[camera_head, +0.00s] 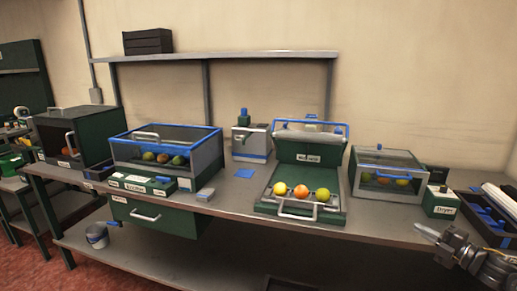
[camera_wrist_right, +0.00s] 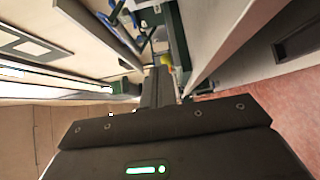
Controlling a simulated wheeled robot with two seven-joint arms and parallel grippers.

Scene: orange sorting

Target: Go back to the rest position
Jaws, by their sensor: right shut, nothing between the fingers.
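My right gripper (camera_head: 424,233) shows at the lower right of the head view, over the front right edge of the bench (camera_head: 385,228). It is shut and empty. In the right wrist view my right gripper (camera_wrist_right: 160,78) points away from the camera, its dark fingers together. My left gripper is in neither view. An open green press-like machine (camera_head: 308,152) stands mid-bench with a yellow, an orange and a yellow-green fruit (camera_head: 302,191) in a row on its lower plate.
A blue-edged glass case (camera_head: 165,140) with several fruits stands left, and a smaller glass box (camera_head: 390,172) with fruits stands right. A green box labelled "Dryer" (camera_head: 441,202) and a dark tray (camera_head: 490,215) with blue items lie near my right arm. A bucket (camera_head: 97,237) sits on the lower shelf.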

